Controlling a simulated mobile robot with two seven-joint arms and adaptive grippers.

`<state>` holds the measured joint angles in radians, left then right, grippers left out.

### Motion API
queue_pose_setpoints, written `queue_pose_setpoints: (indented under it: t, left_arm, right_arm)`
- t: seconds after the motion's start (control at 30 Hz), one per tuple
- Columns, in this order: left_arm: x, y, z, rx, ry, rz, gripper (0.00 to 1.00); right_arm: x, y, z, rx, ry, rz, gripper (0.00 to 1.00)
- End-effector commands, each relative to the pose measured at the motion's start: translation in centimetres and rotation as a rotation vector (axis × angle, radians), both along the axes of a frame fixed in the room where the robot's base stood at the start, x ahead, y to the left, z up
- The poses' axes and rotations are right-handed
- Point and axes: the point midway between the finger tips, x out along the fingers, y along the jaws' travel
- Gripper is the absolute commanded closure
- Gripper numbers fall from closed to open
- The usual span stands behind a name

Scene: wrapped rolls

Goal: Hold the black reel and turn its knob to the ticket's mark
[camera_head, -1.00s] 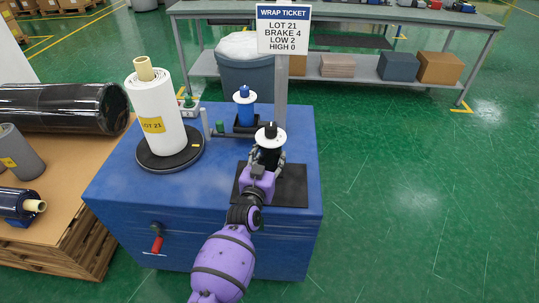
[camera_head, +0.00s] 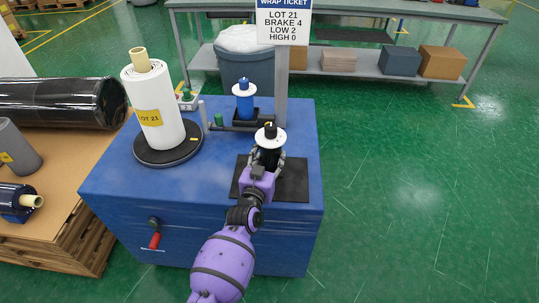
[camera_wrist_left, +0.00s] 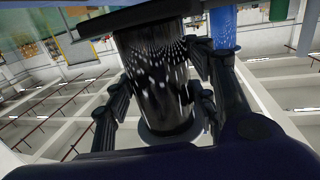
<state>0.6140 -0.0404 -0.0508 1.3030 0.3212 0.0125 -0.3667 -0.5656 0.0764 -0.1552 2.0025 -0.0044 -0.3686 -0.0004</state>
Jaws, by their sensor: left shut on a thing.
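In the left wrist view, which looks upside down, fingers flank the shiny black body (camera_wrist_left: 158,85). The ticket (camera_head: 283,25) on the post reads LOT 21, BRAKE 4, LOW 2, HIGH 0. The knob's setting is too small to read. My right gripper is not in view.
The black mat (camera_head: 290,185) lies on the blue bench (camera_head: 200,203). Behind the reel stand a grey post (camera_head: 281,85) and a blue reel (camera_head: 244,102). A white roll (camera_head: 157,115) stands left on a dark turntable (camera_head: 140,158). Bare mat lies right of the reel.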

Motion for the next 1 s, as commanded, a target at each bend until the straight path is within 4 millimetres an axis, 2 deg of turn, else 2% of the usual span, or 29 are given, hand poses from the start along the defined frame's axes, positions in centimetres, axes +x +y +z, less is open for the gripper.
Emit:
queue_pose_setpoints:
  t: [1.0]
  left_arm:
    - [0.1, 0.0, -2.8, -0.001, -0.005, 0.0, 0.95]
  right_arm:
    - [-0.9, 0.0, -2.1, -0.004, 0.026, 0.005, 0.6]
